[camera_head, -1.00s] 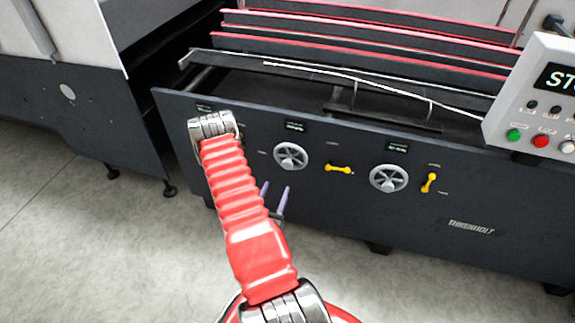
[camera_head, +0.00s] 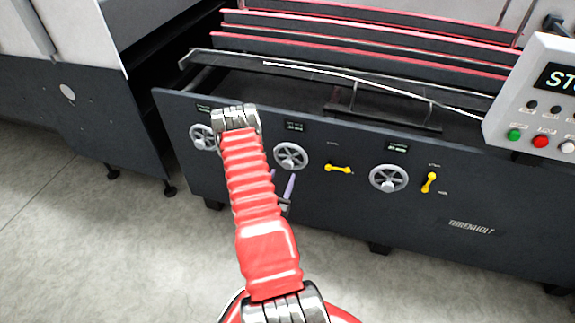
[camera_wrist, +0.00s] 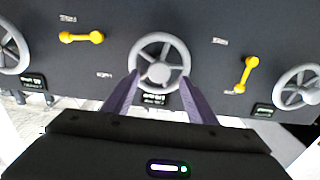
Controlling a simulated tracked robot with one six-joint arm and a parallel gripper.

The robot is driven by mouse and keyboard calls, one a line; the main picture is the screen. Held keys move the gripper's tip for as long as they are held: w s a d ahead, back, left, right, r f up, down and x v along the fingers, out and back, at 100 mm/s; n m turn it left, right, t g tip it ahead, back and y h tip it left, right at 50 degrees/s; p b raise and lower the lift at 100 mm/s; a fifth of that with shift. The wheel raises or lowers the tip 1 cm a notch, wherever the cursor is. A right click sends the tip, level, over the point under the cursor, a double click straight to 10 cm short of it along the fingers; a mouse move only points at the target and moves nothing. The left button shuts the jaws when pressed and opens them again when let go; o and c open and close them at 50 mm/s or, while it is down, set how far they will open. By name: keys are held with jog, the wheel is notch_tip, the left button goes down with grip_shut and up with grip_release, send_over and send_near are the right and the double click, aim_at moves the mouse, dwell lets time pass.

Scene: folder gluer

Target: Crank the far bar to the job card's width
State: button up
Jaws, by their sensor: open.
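Several long dark bars with red upper edges (camera_head: 370,35) run across the machine's top; I cannot tell which one the task means. Three grey handwheels are on the dark front panel: left (camera_head: 203,136), middle (camera_head: 290,156) and right (camera_head: 388,178). Small displays, like the one above the middle wheel (camera_head: 295,126), are too small to read. My gripper (camera_wrist: 160,78) is open and empty. Its purple fingers point at the middle wheel, seen inverted in the wrist view (camera_wrist: 159,62), with tips at either side of it; contact cannot be told. No job card can be made out.
A yellow lever (camera_head: 338,169) lies level between the middle and right wheels. Another yellow lever (camera_head: 429,182) stands right of the right wheel. A control box (camera_head: 535,100) with coloured buttons overhangs the right end. Open concrete floor (camera_head: 90,240) lies in front.

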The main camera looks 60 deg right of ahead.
aim_at(286, 167)
jog(key=d, duration=0.5)
jog(key=w+d, duration=0.1)
jog(key=d, duration=0.1)
jog(key=shift+w+d, duration=0.1)
jog(key=shift+d, duration=0.05)
jog(key=shift+c, duration=0.6)
grip_shut()
